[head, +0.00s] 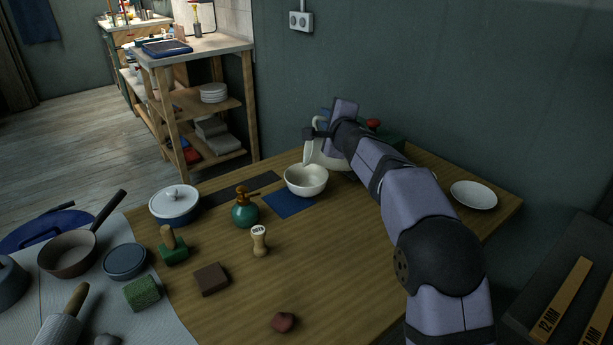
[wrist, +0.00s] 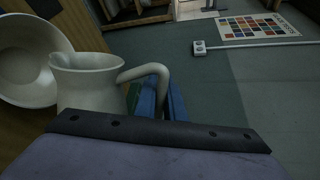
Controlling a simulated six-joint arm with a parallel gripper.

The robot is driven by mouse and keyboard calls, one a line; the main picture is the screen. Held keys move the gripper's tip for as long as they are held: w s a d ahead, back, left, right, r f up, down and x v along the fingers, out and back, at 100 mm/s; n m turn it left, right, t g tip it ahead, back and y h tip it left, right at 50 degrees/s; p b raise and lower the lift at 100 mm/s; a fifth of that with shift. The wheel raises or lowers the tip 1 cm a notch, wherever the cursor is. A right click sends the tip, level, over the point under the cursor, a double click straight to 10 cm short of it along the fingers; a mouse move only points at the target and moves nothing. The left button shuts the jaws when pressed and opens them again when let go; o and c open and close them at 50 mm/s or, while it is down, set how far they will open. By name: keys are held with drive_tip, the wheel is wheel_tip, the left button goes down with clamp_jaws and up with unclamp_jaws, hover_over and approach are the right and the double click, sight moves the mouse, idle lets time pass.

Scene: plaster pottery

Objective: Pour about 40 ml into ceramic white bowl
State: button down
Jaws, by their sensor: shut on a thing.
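My gripper (wrist: 164,104) is shut on the jug's handle (wrist: 150,72); my arm partly hides the jug in the head view. I see no stream, and cannot tell the liquid level in either vessel.
The blue mat (head: 289,204) lies in front of the bowl. A green spray bottle (head: 245,213), a stamp (head: 259,241) and a lidded pot (head: 174,205) stand to the left. A white plate (head: 474,195) lies right of my arm. The table's front middle is mostly clear.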

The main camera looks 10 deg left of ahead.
drive_tip(key=shift+s+a+n+b, duration=0.15)
drive_tip(key=shift+a+n+b, duration=0.2)
drive_tip(key=shift+a+n, duration=0.15)
drive_tip(key=shift+s+a+r+h, duration=0.1)
drive_tip(key=shift+a+h, duration=0.1)
drive_tip(key=shift+h, duration=0.1)
drive_tip(key=shift+d, duration=0.2)
drive_tip(key=shift+d+n, duration=0.3)
drive_tip(key=shift+d, duration=0.25)
drive_tip(key=shift+s+a+r+n, duration=0.1)
drive_tip(key=shift+a+r+n, duration=0.15)
drive_tip(key=shift+n, duration=0.15)
idle(1.2)
